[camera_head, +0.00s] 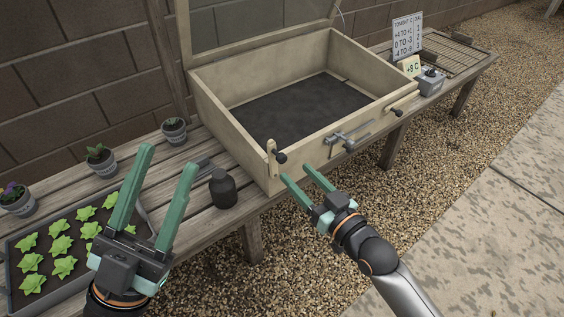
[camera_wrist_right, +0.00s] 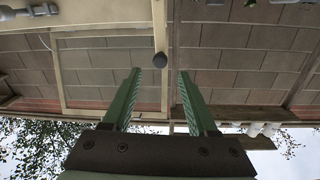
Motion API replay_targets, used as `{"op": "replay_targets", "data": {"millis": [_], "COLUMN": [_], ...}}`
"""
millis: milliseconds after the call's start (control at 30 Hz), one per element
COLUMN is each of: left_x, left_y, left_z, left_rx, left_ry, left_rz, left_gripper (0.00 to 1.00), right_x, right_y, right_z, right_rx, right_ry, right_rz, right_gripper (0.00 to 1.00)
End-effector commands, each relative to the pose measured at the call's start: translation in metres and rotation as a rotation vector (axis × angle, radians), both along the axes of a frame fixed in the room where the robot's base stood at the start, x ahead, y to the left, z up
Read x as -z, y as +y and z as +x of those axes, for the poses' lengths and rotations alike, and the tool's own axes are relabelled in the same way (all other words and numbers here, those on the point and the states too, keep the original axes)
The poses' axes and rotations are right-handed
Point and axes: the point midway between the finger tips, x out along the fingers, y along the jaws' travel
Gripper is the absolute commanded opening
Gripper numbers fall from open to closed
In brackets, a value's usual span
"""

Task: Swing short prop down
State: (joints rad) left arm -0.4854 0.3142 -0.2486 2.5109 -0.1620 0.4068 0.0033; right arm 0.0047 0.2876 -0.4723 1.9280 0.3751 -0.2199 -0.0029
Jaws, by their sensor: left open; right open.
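A short wooden prop (camera_head: 271,157) stands upright at the near left front corner of the wooden cold frame (camera_head: 316,150), with a round black knob (camera_head: 281,158) on it. The frame's lid (camera_head: 262,22) is raised at the back. My right gripper (camera_head: 295,174) is open, its fingers pointing at that corner just below and right of the knob. In the right wrist view the knob (camera_wrist_right: 160,60) shows between the open fingertips (camera_wrist_right: 160,74), apparently beyond them; I cannot tell if they touch it. My left gripper (camera_head: 168,157) is open and empty above the bench.
A grey metal latch (camera_head: 345,137) and another wooden piece with a knob (camera_head: 404,103) are on the box front. A seedling tray (camera_head: 60,255) and several pots line the bench. Signs (camera_head: 408,35) stand at the right.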

Motion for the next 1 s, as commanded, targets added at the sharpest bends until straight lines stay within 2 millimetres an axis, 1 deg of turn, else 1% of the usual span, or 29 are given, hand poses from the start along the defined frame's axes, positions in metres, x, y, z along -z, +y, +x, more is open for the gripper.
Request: {"op": "replay_targets", "data": {"millis": [33, 200, 400, 567, 800, 1000], "left_x": [0.008, 0.02, 0.028, 0.03, 0.03, 0.03], "left_y": [-0.001, -0.002, -0.003, -0.004, -0.004, -0.004], "left_z": [0.0, 0.001, 0.001, 0.001, 0.001, 0.002], "left_rx": [-0.001, -0.006, -0.008, -0.01, -0.01, -0.01], "left_ry": [0.002, 0.003, 0.005, 0.006, 0.008, 0.008], "left_rz": [0.004, 0.014, 0.023, 0.026, 0.026, 0.026], "left_gripper": [0.5, 0.5, 0.5, 0.5, 0.5, 0.5], "right_x": [0.003, 0.002, 0.002, 0.001, 0.001, 0.001], "right_y": [0.006, 0.023, 0.035, 0.039, 0.039, 0.039], "right_z": [0.01, 0.036, 0.055, 0.06, 0.061, 0.061], "right_rx": [0.001, 0.0, 0.001, 0.0, 0.001, 0.001], "right_ry": [-0.003, -0.002, 0.0, 0.0, 0.001, 0.002], "right_rz": [0.002, 0.002, 0.0, -0.001, -0.002, -0.001], "right_gripper": [0.59, 0.59, 0.59, 0.59, 0.59, 0.36]}}
